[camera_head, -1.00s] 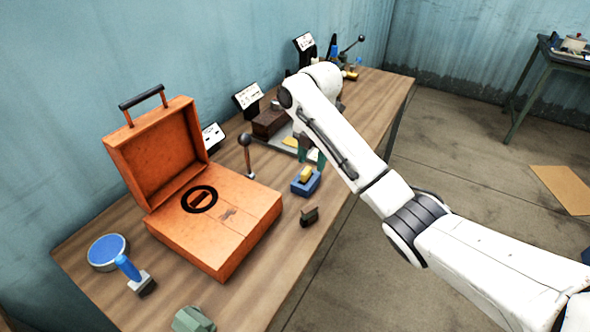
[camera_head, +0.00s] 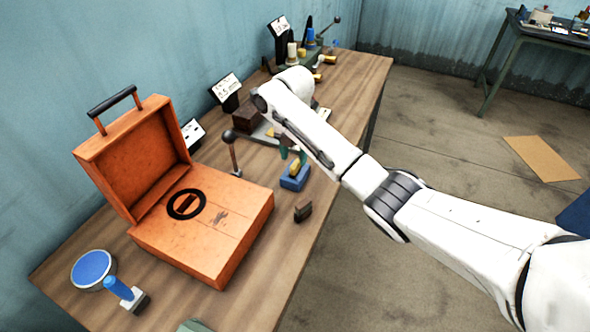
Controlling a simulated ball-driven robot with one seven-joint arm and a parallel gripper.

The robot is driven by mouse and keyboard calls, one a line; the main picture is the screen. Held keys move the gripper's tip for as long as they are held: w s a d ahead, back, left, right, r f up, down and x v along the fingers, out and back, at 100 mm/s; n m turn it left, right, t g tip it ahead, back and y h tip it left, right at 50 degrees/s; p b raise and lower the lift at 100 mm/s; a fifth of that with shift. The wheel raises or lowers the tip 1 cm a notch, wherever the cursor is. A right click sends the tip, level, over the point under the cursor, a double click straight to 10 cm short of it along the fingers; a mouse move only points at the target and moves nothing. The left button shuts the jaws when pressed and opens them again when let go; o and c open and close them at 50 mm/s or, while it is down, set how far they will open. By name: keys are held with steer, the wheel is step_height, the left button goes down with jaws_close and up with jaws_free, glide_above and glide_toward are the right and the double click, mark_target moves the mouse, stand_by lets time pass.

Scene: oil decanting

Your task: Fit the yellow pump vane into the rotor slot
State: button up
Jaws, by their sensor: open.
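A small yellow piece (camera_head: 295,171), which looks like the pump vane, sits on a blue block (camera_head: 294,183) near the bench's right edge. My gripper (camera_head: 292,156) points down just above and behind it, its green fingers apart and empty. Whether a finger touches the yellow piece cannot be told. The open orange case (camera_head: 245,222) stands at the left. A black ring with a dark bar across its middle (camera_head: 186,204) lies on the case's flat lower part; I cannot tell for sure that it is the rotor with its slot.
A lever with a dark ball knob (camera_head: 229,136) stands between case and gripper. A small dark block (camera_head: 303,211) lies in front of the blue block. A blue round disc (camera_head: 92,268) and a blue-handled tool (camera_head: 120,289) are at front left. Signs line the wall.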

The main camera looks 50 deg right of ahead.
mark_target(295, 163)
steer(key=shift+s+f, duration=0.2)
steer(key=shift+f, duration=1.6)
steer(key=shift+c, duration=0.5)
jaws_close()
